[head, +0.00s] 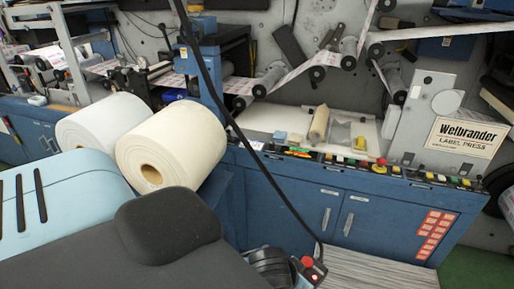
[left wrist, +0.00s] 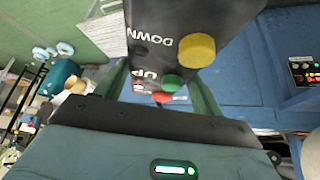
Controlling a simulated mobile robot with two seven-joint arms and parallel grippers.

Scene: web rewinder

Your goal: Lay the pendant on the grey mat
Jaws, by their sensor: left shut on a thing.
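The pendant (left wrist: 150,40) is a black box with UP and DOWN lettering and yellow, green and red buttons in the left wrist view. My left gripper (left wrist: 160,87) is shut on it, with a green finger on either side. In the head view the pendant (head: 315,271) shows low in the middle, on a black cable (head: 230,115) that comes down from above. The dark end of my left arm is just left of it. My right gripper is not in view.
Two large paper rolls (head: 150,150) stand at left. Blue cabinets (head: 350,215) carry a row of coloured buttons and a red knob (head: 381,162). A roller, a blue block and a clear bag lie on the machine top. A grey ribbed surface (head: 375,275) is below right.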

